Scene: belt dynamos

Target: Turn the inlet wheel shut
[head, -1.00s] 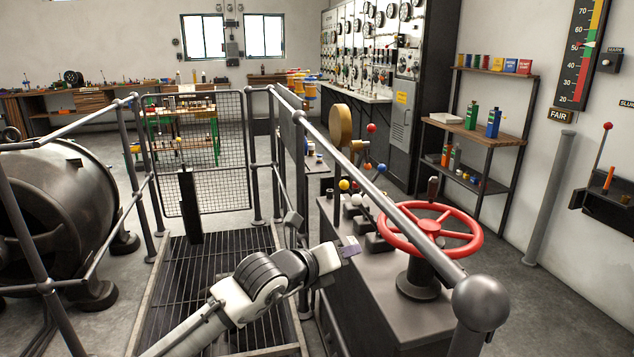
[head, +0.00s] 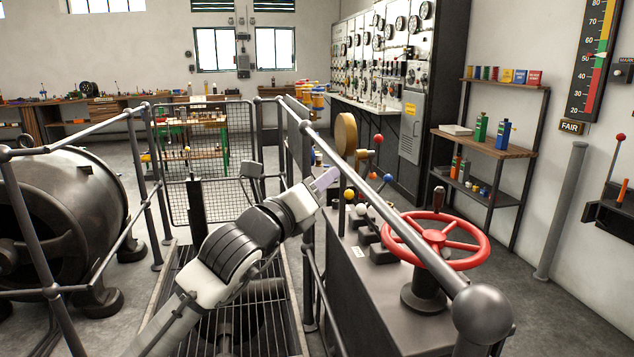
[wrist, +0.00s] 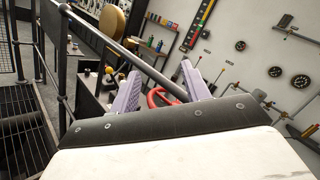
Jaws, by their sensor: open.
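The red inlet wheel (head: 470,246) lies nearly flat on a dark pedestal (head: 426,292) at the near end of a grey control bench. A dark handle knob (head: 438,198) stands up from its far rim. A grey handrail passes over its left side. My gripper (head: 328,178) is left of the wheel and higher in the head view, on the other side of the handrail, apart from both. In the wrist view my gripper (wrist: 157,92) shows two pale purple fingers spread wide with nothing held. Part of the red wheel (wrist: 165,95) shows beyond and between them, partly hidden by the handrail and gripper body.
The handrail (head: 400,232) ends in a round ball (head: 482,313) near the wheel. Levers with yellow, red and blue knobs (head: 378,138) stand on the bench behind it. A dynamo (head: 60,215) is at left. A shelf (head: 490,140) stands right.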

